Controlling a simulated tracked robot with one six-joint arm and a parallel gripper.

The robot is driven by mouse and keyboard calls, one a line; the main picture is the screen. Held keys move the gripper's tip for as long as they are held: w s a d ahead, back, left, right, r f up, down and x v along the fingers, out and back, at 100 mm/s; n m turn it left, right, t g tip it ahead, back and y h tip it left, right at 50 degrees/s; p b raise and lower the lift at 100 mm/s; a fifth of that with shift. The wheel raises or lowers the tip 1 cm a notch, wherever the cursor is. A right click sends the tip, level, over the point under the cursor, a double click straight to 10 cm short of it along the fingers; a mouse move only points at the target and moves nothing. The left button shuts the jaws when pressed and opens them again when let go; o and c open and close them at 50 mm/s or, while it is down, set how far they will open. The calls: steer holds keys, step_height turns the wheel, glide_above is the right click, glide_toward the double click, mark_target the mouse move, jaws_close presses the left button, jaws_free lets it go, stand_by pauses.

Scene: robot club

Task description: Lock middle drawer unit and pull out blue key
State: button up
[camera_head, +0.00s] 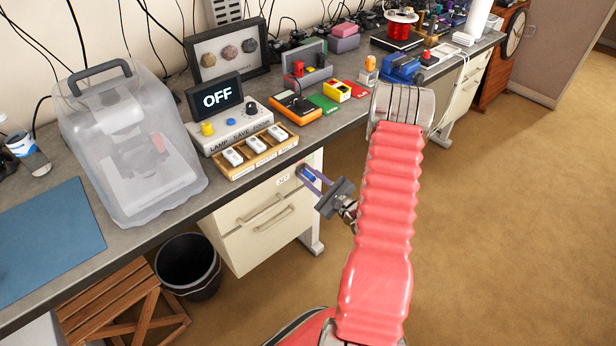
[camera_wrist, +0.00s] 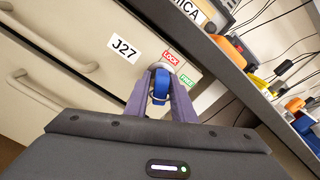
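The blue key (camera_wrist: 161,86) sits in the lock of the pale drawer unit (camera_head: 262,222), under the bench top. A red LOCK label (camera_wrist: 171,59) and a green FREE label (camera_wrist: 187,81) are beside the lock. The drawer front carries a J27 label (camera_wrist: 124,48). My gripper (camera_wrist: 161,92) has its purple fingers on either side of the key's blue head. I cannot tell whether they press on it. In the head view the key (camera_head: 308,175) shows between the fingers. The keyhole and which mark the key points to are hard to make out.
The bench top (camera_head: 225,188) overhangs the drawers, close to my gripper. A lamp box with an OFF screen (camera_head: 217,97) and a wooden tray (camera_head: 240,171) stand above. A black bin (camera_head: 188,265) is on the floor at left. Floor at right (camera_head: 510,220) is clear.

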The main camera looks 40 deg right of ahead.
jaws_close()
